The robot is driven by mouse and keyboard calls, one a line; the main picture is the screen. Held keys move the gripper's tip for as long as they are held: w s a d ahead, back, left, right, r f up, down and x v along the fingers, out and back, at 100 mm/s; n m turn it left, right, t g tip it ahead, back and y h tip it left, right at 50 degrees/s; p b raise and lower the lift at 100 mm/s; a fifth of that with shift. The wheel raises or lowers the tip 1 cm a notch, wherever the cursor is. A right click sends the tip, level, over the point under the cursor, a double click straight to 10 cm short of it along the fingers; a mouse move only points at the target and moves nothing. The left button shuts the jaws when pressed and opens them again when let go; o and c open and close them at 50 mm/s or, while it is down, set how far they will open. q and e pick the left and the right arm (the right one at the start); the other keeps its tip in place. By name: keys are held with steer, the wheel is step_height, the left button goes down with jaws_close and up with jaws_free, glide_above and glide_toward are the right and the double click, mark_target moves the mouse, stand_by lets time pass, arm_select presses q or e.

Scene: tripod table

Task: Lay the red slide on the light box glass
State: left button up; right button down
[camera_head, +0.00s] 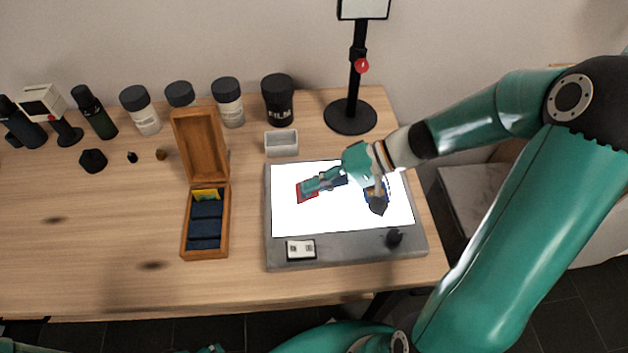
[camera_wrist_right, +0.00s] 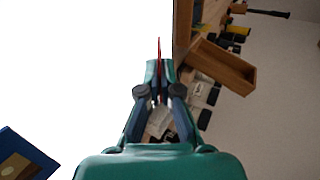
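The red slide (camera_head: 306,191) is over the left part of the white, lit light box glass (camera_head: 340,222). My right gripper (camera_head: 309,187) reaches in from the right and is shut on the slide. In the right wrist view the slide (camera_wrist_right: 159,66) shows as a thin red edge between the fingertips (camera_wrist_right: 158,88). I cannot tell whether it touches the glass. My left gripper is not in view.
A blue-framed slide (camera_wrist_right: 24,158) lies on the glass, partly behind my right wrist in the head view. An open wooden box (camera_head: 184,219) with dark compartments stands left of the light box. A grey tray (camera_head: 282,149) and a black stand (camera_head: 351,117) are behind it.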

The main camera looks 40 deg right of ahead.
steer(key=shift+f, duration=0.3)
steer(key=c, duration=1.2)
jaws_free()
steer(key=shift+c, duration=0.2)
steer(key=v, duration=1.1)
steer(key=shift+f, duration=0.1)
steer(key=shift+s+d+r, duration=0.25)
steer(key=shift+s+d, duration=0.05)
steer(key=shift+d, duration=0.1)
